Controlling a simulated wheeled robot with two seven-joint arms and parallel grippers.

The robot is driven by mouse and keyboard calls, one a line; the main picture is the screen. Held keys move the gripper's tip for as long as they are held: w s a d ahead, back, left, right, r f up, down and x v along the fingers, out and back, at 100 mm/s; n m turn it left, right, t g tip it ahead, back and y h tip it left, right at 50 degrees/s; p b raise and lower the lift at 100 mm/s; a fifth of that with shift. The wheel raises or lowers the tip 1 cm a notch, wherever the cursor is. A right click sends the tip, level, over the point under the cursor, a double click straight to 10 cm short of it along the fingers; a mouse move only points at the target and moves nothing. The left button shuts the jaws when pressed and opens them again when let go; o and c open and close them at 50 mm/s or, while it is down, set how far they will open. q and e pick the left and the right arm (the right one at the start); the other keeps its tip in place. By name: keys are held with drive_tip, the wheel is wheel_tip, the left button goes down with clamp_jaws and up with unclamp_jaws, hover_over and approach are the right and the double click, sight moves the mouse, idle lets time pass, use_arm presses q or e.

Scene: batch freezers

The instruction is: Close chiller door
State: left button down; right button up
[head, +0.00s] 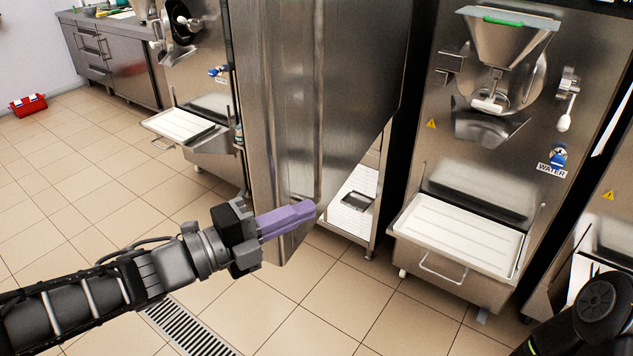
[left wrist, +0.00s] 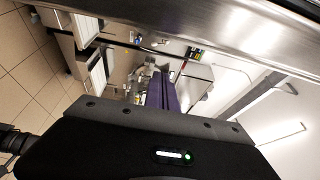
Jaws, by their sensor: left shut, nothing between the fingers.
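The chiller door (head: 350,90) is a tall stainless steel panel in the middle of the head view. It stands partly open, swung out toward me, with a gap at its lower right. My left gripper (head: 306,212) has its purple fingers shut and empty, across the door's lower part in the head view; I cannot tell whether they touch it. In the left wrist view the purple fingers (left wrist: 165,92) point ahead, below a long steel surface (left wrist: 200,18), probably the door. My right gripper is not in view.
A batch freezer (head: 400,190) with a white tray (head: 465,235) stands right of the door. Another machine with a tray (head: 178,124) stands behind it to the left. Tiled floor is clear at left, with a drain grate (head: 185,328) in front and a red box (head: 28,104) far off.

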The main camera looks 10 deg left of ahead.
sight(316, 188)
use_arm(q)
drive_tip(key=w, duration=0.2)
drive_tip(key=w+d+p, duration=0.1)
drive_tip(key=w, duration=0.1)
drive_tip(key=w+d+p, duration=0.1)
drive_tip(key=w, duration=0.1)
drive_tip(key=shift+w+r, duration=0.1)
drive_tip(key=shift+w, duration=0.25)
drive_tip(key=shift+w+a, duration=0.15)
drive_tip(key=shift+a, duration=0.2)
